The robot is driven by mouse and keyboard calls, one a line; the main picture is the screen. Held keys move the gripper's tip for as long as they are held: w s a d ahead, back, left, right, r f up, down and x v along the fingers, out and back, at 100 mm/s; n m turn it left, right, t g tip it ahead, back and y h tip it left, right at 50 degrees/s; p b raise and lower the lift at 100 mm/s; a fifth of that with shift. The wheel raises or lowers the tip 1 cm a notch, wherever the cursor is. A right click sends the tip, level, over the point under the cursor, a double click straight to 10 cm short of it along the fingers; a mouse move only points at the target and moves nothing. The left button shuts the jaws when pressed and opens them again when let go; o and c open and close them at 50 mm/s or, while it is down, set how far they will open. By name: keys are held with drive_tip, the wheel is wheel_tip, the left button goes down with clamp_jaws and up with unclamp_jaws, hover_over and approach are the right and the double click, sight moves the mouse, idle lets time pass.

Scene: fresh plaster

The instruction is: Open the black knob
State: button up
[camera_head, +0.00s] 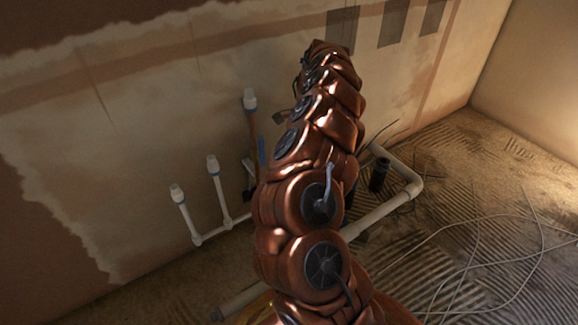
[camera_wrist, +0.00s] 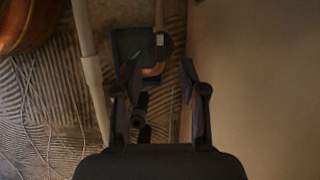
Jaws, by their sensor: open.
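My gripper (camera_wrist: 160,68) shows in the wrist view with its two dark fingers spread apart and nothing held between them. A dark blue-black blocky thing (camera_wrist: 128,44) lies beyond the left finger. A brownish upright part with a small pale patch (camera_wrist: 160,40) stands beside it, in line with the gap between the fingers. I cannot tell whether either is the black knob; no knob shows clearly. In the head view my copper-coloured arm reaches toward the wall and hides the gripper and what is in front of it.
White pipes with capped ends (camera_head: 213,165) rise along the plaster wall (camera_head: 150,110). A pale pipe (camera_head: 385,208) runs along the ridged floor, near a short black cylinder (camera_head: 379,178). Loose cables (camera_head: 470,250) lie at right. In the wrist view a wall (camera_wrist: 255,80) fills the right side.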

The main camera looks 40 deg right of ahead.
drive_tip(key=p+v, duration=0.3)
drive_tip(key=v, duration=0.3)
drive_tip(key=shift+r, duration=0.15)
idle(0.5)
